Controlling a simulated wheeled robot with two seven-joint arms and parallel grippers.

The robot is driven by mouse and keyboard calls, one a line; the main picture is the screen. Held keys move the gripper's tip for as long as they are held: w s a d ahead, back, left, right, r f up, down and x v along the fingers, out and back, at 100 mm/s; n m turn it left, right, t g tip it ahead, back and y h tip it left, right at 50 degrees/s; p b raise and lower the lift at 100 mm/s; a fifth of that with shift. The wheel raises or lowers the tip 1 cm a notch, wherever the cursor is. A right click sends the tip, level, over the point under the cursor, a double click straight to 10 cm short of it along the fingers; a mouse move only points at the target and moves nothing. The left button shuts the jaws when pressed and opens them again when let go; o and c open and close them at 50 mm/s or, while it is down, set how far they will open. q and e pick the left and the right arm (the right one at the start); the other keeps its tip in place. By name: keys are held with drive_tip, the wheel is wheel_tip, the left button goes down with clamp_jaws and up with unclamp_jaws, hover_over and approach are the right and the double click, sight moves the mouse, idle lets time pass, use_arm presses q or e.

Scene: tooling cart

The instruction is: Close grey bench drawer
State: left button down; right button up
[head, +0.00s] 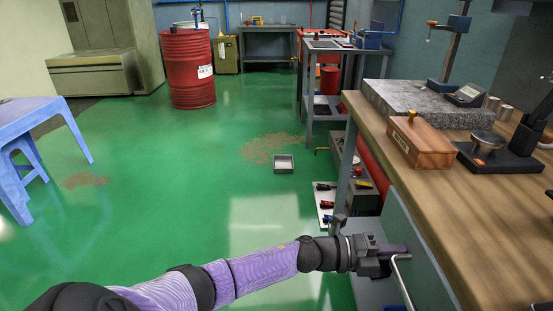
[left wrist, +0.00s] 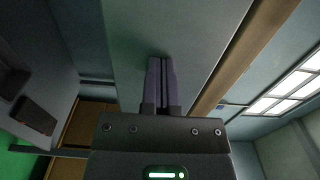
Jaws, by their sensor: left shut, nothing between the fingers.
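The grey bench drawer front (head: 422,262) shows in the head view below the wooden bench top's near edge, with a pale bar handle (head: 402,283) on it. My left gripper (head: 404,249) is shut and empty, its fingertips at the drawer front just above the handle's upper end. In the left wrist view the closed fingers (left wrist: 160,62) point at a flat grey panel (left wrist: 185,30), beside the wooden bench edge (left wrist: 245,55). I cannot tell whether the fingertips touch the panel, nor how far out the drawer stands. My right gripper is not in view.
The bench top (head: 385,125) holds a granite plate (head: 425,100), a wooden box (head: 421,142) and a dark stand (head: 500,158). A small grey tray (head: 284,164) lies on the green floor. A red barrel (head: 187,70) and a blue table (head: 35,120) stand farther off. The middle floor is mostly clear.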

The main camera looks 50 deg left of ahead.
use_arm(q)
drive_tip(key=shift+x, duration=0.85)
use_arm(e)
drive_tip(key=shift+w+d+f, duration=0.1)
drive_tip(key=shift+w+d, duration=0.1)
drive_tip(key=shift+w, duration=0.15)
use_arm(q)
drive_tip(key=shift+r, duration=0.1)
drive_tip(key=shift+r, duration=0.15)
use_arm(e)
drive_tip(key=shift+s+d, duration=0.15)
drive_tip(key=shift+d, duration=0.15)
